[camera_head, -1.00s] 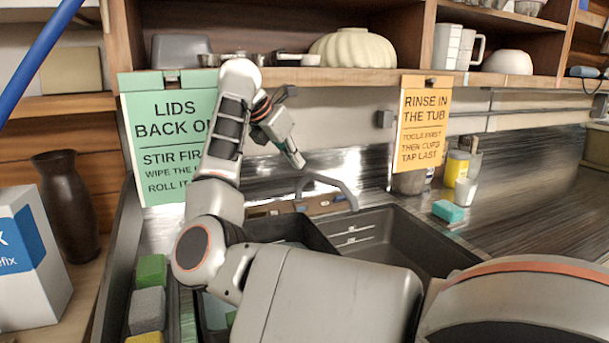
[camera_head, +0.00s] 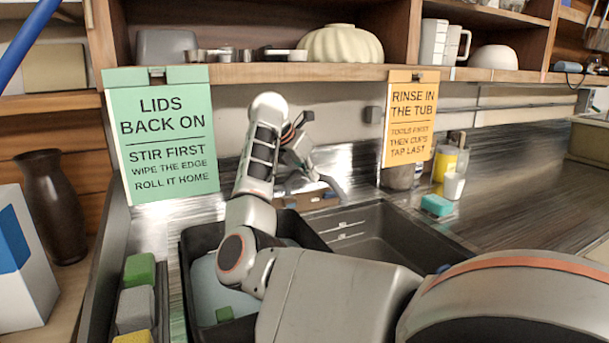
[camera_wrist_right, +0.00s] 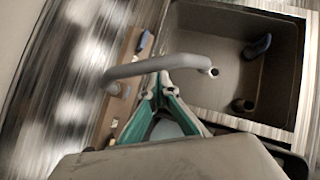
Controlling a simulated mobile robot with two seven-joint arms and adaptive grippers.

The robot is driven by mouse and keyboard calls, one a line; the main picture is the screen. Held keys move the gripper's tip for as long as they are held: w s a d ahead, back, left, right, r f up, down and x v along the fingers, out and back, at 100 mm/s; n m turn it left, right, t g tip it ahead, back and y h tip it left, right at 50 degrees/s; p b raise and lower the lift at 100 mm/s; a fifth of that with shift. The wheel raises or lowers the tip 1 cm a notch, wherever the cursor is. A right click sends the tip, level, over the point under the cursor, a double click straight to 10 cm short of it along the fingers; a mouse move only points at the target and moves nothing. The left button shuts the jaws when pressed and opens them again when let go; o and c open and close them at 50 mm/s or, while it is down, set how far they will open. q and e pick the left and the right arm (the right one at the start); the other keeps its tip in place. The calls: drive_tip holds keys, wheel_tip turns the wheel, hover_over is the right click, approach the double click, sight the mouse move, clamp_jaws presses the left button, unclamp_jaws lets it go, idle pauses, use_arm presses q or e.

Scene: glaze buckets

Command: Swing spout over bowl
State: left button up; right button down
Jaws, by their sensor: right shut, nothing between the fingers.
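The grey curved spout (camera_head: 334,184) stands at the back of the sink, and it crosses the right wrist view (camera_wrist_right: 150,67). In that view its free end lies over the near side of the dark sink bowl (camera_wrist_right: 222,35). This bowl also shows in the head view (camera_head: 385,238), right of the black tub. My right gripper (camera_head: 313,172) is beside the spout, with its teal fingers closed together (camera_wrist_right: 158,82) right at the pipe. I cannot tell whether they touch it. My left gripper is not in view.
The black tub (camera_head: 190,262) holds a pale item, partly hidden by my arm. A row of sponges (camera_head: 136,308) lies at left. A teal sponge (camera_head: 436,205) and cups stand on the right counter. A shelf (camera_head: 340,73) with hanging signs runs above.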

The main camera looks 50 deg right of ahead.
drive_tip(key=shift+d, duration=0.15)
use_arm(q)
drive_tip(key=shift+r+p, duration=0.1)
drive_tip(key=shift+p, duration=0.2)
use_arm(e)
drive_tip(key=shift+s+d, duration=0.2)
drive_tip(key=shift+d, duration=0.85)
